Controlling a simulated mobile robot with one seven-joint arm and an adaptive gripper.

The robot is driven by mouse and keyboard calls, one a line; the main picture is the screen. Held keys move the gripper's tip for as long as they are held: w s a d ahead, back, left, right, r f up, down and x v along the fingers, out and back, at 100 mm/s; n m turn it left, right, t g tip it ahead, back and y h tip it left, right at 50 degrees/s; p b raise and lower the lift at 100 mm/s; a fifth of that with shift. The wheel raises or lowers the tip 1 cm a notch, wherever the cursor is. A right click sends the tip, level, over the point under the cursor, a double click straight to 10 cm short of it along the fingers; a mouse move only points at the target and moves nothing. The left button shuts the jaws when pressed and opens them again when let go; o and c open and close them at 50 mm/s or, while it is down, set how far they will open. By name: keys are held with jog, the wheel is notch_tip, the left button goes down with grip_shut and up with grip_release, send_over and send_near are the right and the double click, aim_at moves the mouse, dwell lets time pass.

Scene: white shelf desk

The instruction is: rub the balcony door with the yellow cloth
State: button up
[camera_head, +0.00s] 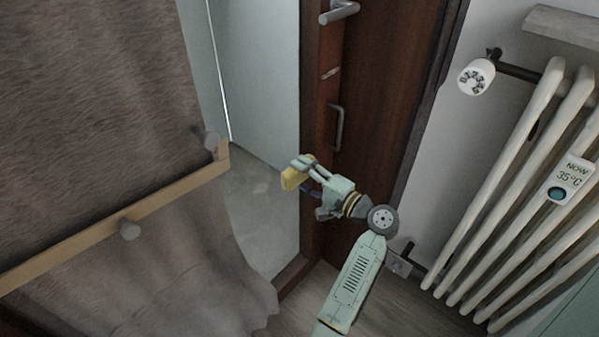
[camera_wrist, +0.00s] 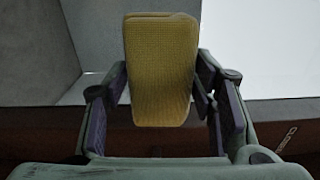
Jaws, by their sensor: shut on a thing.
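The yellow cloth (camera_head: 293,179) is a small folded pad at the tip of my gripper (camera_head: 303,168). In the wrist view the cloth (camera_wrist: 160,70) stands upright between the two fingers, which are shut on it. The balcony door (camera_head: 312,110) has a dark brown frame, a pale glass pane (camera_head: 262,85) and metal handles. The cloth is in front of the lower pane, close to the brown frame. I cannot tell whether it touches the door. In the wrist view a brown strip (camera_wrist: 50,130) with partly readable lettering lies behind the fingers.
A bar handle (camera_head: 337,127) and a lever handle (camera_head: 340,12) stick out above my gripper. A white radiator (camera_head: 500,190) with a valve knob (camera_head: 477,77) and a temperature display (camera_head: 567,180) is at the right. A grey-brown fabric (camera_head: 90,90) with a wooden bar (camera_head: 120,215) fills the left.

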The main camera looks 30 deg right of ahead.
jog(key=shift+v, duration=1.5)
